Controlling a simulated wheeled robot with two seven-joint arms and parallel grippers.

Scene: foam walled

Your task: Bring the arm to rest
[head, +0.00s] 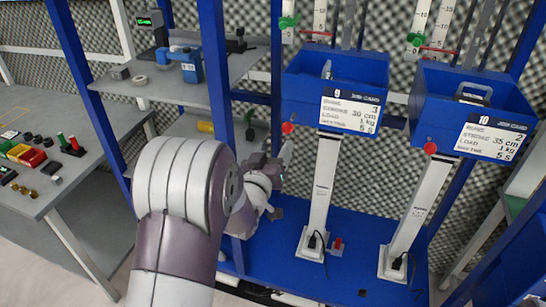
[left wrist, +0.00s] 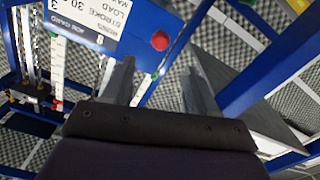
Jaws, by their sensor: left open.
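My left arm (head: 185,190), white and mauve, reaches in from the bottom of the head view. Its gripper (head: 283,180) is beside the left blue test stand, left of its white column. In the left wrist view the two grey fingers of the gripper (left wrist: 160,85) stand apart with nothing held between them. A red knob (left wrist: 160,41) on the blue box shows beyond the fingers; in the head view this knob (head: 288,128) is just above the gripper. My right gripper is not in view.
Two blue boxes with job cards, the left (head: 305,90) and the right (head: 435,105), sit on white columns over a blue base (head: 350,260). Grey shelves (head: 215,80) and a blue upright stand close left of the gripper. A grey bench (head: 25,195) with small parts is far left.

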